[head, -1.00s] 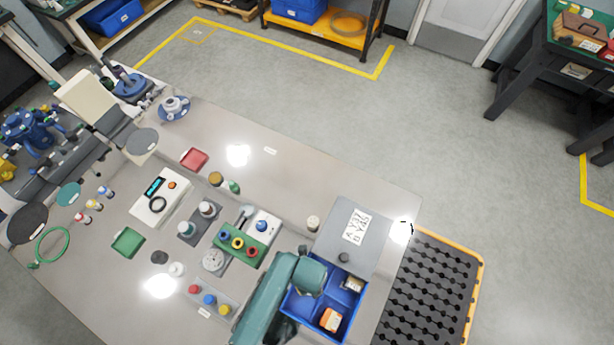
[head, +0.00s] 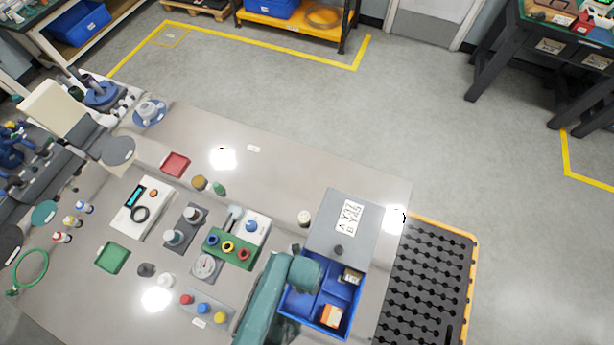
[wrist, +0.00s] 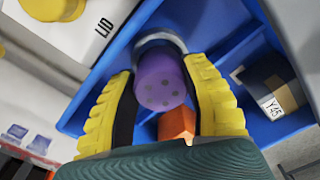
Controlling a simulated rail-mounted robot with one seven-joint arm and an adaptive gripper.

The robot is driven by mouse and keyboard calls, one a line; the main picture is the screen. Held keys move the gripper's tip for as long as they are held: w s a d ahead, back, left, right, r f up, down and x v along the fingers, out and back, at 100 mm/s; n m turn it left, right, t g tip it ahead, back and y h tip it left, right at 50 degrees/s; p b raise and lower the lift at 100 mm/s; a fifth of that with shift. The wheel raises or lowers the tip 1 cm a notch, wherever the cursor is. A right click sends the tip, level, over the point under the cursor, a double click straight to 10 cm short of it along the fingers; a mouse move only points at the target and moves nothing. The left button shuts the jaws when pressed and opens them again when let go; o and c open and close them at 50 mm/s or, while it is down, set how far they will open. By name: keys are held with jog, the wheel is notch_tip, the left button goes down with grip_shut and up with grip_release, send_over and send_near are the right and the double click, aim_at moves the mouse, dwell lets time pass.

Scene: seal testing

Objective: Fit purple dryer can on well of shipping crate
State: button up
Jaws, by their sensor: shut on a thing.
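The purple dryer can (wrist: 158,82) shows in the wrist view with dark spots on its face. It sits between the yellow fingers of my gripper (wrist: 160,72), which is shut on it. Just behind the can is a grey round rim (wrist: 160,40), partly hidden by it; I cannot tell whether they touch. The blue shipping crate (wrist: 112,58) lies below and around the fingers. In the head view the crate (head: 318,326) stands near the table's right edge. My teal arm hides its left part, the can and my fingers there.
An orange box (head: 332,316) and a brown box (head: 351,277), labelled Y45 in the wrist view, lie in crate compartments. A grey labelled panel (head: 335,228) with a dark knob adjoins the crate's far side.

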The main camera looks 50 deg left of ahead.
jog(key=shift+f+b, duration=0.95)
jog(key=shift+f, duration=0.45)
jog(key=o, duration=1.3)
jog(key=shift+c, duration=0.2)
jog(key=shift+r, duration=0.1)
notch_tip(320, 180, up, 7)
jog(key=p, duration=0.7)
jog(key=shift+p, duration=0.35)
